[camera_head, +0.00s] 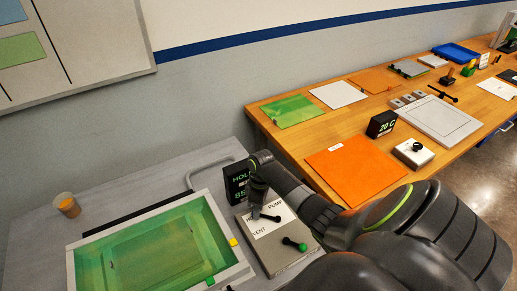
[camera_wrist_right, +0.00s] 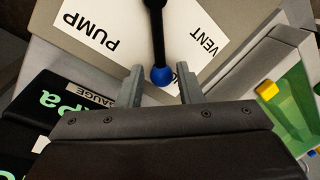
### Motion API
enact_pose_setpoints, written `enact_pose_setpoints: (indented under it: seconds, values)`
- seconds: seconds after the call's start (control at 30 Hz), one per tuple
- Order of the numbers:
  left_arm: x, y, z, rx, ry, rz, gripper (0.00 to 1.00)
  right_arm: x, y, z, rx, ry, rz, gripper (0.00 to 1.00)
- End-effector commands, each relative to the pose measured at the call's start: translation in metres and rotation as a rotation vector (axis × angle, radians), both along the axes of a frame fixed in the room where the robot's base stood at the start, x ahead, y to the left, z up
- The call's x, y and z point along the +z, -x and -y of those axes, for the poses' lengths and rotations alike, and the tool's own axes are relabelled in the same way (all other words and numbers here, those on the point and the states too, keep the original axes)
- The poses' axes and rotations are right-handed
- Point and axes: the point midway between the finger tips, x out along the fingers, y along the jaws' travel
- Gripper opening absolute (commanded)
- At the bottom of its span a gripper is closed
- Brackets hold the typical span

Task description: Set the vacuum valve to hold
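The valve panel (camera_head: 262,245) has a white label (camera_head: 270,222) with PUMP and VENT readable and another word partly covered. A black lever (camera_head: 265,217) crosses the label. In the right wrist view the lever ends in a blue knob (camera_wrist_right: 160,76) and lies between PUMP and VENT. My right gripper (camera_head: 257,205) is low over the panel. In the right wrist view its two fingers (camera_wrist_right: 161,88) are open, one on each side of the blue knob, with gaps visible. My left gripper is not in view.
A dark gauge display (camera_head: 237,182) with green text stands behind the panel, partly covered by my arm. A green-knobbed lever (camera_head: 294,243) is at the panel's right. A green resin bath (camera_head: 72,265) is to the left. A small cup (camera_head: 68,205) stands farther left. A wooden table (camera_head: 270,133) is behind right.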

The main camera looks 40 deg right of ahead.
Motion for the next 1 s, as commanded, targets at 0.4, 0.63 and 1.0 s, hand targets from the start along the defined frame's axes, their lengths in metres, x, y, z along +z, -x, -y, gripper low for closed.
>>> enact_pose_setpoints:
  seconds: [0.4,0.63,1.0]
  values:
    - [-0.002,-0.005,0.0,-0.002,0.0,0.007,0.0,0.022,-0.003,0.004,-0.001,0.001,0.002,0.33]
    - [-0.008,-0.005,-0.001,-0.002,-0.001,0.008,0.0,0.075,-0.009,0.014,0.001,0.003,0.003,0.33]
    - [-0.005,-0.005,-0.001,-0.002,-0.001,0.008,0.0,0.158,-0.017,0.025,0.0,0.0,-0.001,0.33]
